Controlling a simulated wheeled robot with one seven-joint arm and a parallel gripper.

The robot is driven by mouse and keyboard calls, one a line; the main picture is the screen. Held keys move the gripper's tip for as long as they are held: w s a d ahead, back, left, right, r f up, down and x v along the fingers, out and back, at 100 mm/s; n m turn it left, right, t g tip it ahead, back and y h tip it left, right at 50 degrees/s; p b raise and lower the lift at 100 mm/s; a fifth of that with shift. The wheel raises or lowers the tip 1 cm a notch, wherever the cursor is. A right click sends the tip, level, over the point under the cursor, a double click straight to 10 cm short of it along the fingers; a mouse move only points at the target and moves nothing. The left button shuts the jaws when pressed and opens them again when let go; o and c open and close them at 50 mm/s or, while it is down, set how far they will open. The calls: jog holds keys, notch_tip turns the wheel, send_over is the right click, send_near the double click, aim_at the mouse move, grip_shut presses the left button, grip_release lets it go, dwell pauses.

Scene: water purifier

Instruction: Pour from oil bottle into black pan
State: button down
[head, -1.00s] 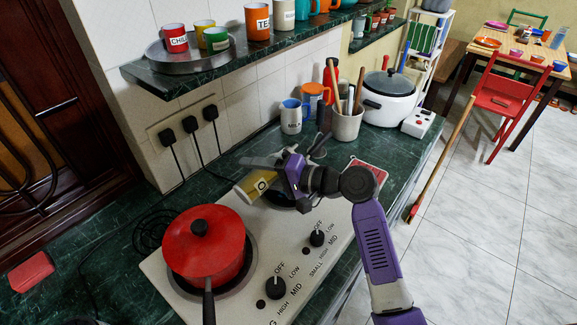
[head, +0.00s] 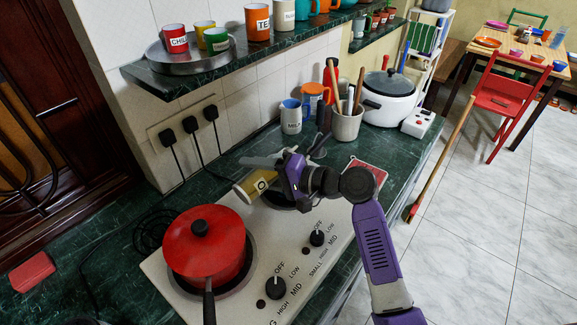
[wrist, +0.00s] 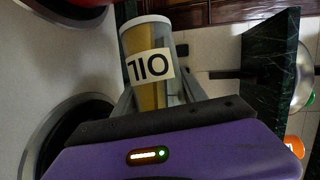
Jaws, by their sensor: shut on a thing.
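My gripper (head: 265,172) is shut on the oil bottle (head: 254,187), a yellow bottle with a white end and an OIL label. The bottle lies strongly tilted, its white end pointing left and down in the head view. In the wrist view the oil bottle (wrist: 150,68) sits between the fingers (wrist: 158,92). A dark round shape, apparently the black pan (head: 284,202), is on the right side of the stove, under and mostly hidden by my gripper. I cannot tell whether any oil is flowing.
A red lidded pot (head: 203,248) stands on the left burner of the white stove (head: 310,268). A mug (head: 291,118), utensil holder (head: 346,125) and white cooker (head: 388,103) stand behind. A shelf (head: 240,62) with cups hangs above.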

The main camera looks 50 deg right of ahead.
jog(key=shift+r+m+p, duration=0.3)
dwell(1.0)
